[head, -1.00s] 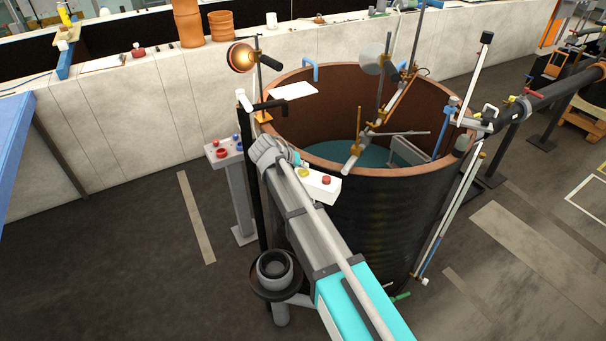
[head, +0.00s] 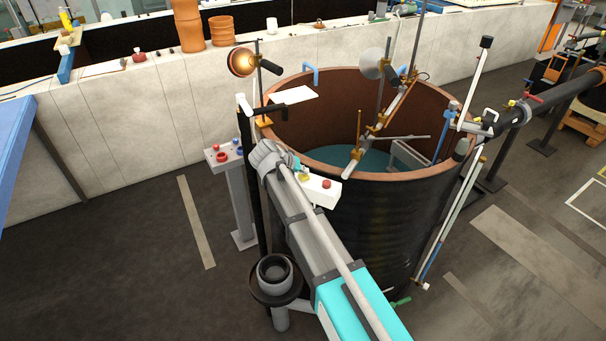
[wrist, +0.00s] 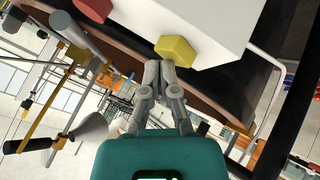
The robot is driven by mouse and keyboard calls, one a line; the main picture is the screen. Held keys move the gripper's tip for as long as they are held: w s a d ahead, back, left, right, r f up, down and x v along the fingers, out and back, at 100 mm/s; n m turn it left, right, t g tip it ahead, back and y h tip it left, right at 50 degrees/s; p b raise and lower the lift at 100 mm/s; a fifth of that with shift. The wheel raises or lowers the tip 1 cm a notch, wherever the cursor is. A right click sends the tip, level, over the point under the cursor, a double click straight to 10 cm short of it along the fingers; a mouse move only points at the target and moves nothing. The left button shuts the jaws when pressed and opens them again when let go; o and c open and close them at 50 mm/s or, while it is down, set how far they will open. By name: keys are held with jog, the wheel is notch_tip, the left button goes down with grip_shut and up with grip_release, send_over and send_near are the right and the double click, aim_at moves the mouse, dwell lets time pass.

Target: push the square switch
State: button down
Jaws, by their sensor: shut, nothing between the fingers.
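A white switch box (head: 322,194) at the tank's near rim carries a yellow button (head: 304,177) and a red button (head: 326,183). In the wrist view, the yellow button (wrist: 177,51) has flat sides and stands out from the white box (wrist: 205,22). The red button (wrist: 93,8) is at the top edge, cut off. I cannot tell for sure which button is the square switch. My gripper (wrist: 160,68) is shut and empty, its fingertips just by the yellow button's lower-left edge. I cannot tell whether they touch. In the head view it is mostly hidden behind my arm.
The large dark tank (head: 390,225) with a brown rim stands beside my arm. A lamp (head: 241,62) and several rods rise around it. A grey pedestal (head: 239,205) with red and blue knobs stands at the left. The floor at the left is mostly clear.

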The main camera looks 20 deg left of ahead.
aim_at(304, 176)
jog(key=shift+f, duration=0.15)
dwell(0.5)
jog(key=shift+f+b, duration=0.3)
jog(key=shift+b, duration=0.15)
jog(key=shift+s, duration=0.1)
jog(key=shift+r+p, duration=0.5)
dwell(0.4)
notch_tip(304, 176, up, 6)
jog(key=p, duration=0.6)
jog(key=shift+d+f, duration=0.1)
dwell(1.5)
